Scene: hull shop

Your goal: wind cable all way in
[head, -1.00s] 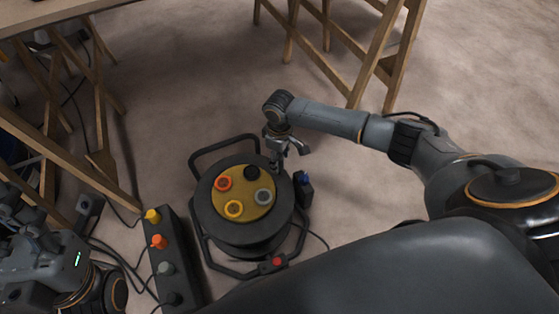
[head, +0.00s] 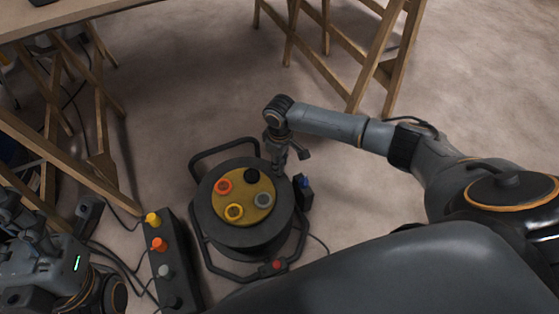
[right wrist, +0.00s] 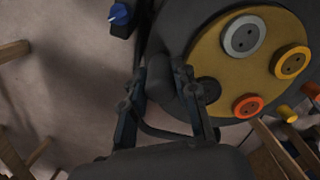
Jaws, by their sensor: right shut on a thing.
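The cable reel (head: 213,229) stands on the floor in a black tubular frame, with a yellow disc (head: 235,207) bearing orange, yellow, grey and black round fittings. My right gripper (head: 281,166) is at the drum's far right edge. In the right wrist view my right gripper (right wrist: 165,105) is shut on a dark cylindrical handle (right wrist: 161,76) beside the disc. The fingers partly hide it. A thin dark cable (head: 319,241) lies on the floor right of the reel. My left gripper (head: 22,215) is partly in view at the lower left; its fingertips are unclear.
A black box with coloured knobs (head: 165,262) stands left of the reel, with cables beside it. A small dark block with a blue part (head: 304,190) is right of the reel. Wooden trestles (head: 340,80) stand behind.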

